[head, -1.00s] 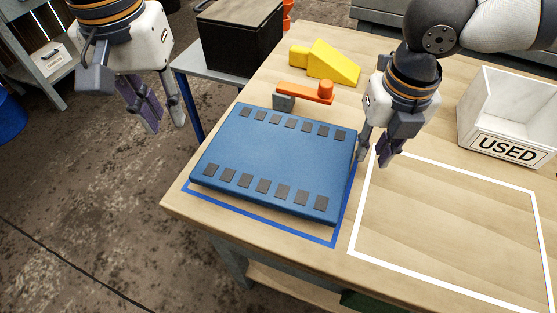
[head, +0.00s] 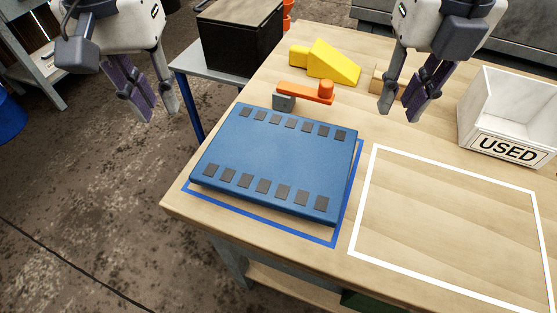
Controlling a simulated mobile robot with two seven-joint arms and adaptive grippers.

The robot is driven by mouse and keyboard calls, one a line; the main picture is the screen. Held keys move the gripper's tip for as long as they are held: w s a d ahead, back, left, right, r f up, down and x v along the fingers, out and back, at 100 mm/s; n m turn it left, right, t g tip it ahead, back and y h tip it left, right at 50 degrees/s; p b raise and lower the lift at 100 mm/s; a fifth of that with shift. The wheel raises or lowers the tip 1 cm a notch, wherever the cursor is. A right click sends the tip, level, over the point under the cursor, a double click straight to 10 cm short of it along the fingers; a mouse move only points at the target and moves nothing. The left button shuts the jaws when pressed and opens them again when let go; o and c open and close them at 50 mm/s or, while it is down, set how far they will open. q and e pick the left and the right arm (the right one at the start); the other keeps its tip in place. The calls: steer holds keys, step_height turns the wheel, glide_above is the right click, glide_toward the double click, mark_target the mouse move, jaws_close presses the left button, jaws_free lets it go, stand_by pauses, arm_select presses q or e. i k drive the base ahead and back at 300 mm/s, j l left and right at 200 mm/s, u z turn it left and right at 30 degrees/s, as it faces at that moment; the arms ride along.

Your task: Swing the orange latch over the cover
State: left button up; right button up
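The orange latch (head: 305,92) sits at the back edge of the blue cover (head: 270,160), on a grey block (head: 284,101). Its arm points right along the back of the cover, with an upright orange knob (head: 326,89) at its right end. My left gripper (head: 160,115) is open and empty over the floor, left of the table.
A yellow wedge (head: 333,64) lies behind the latch. A small wooden block (head: 379,78) is partly hidden beside my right gripper. A white USED bin (head: 507,125) stands at right. A white outlined area (head: 450,215) is empty. A black box (head: 240,38) stands on a side table.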

mark_target(325, 95)
steer(key=k, duration=1)
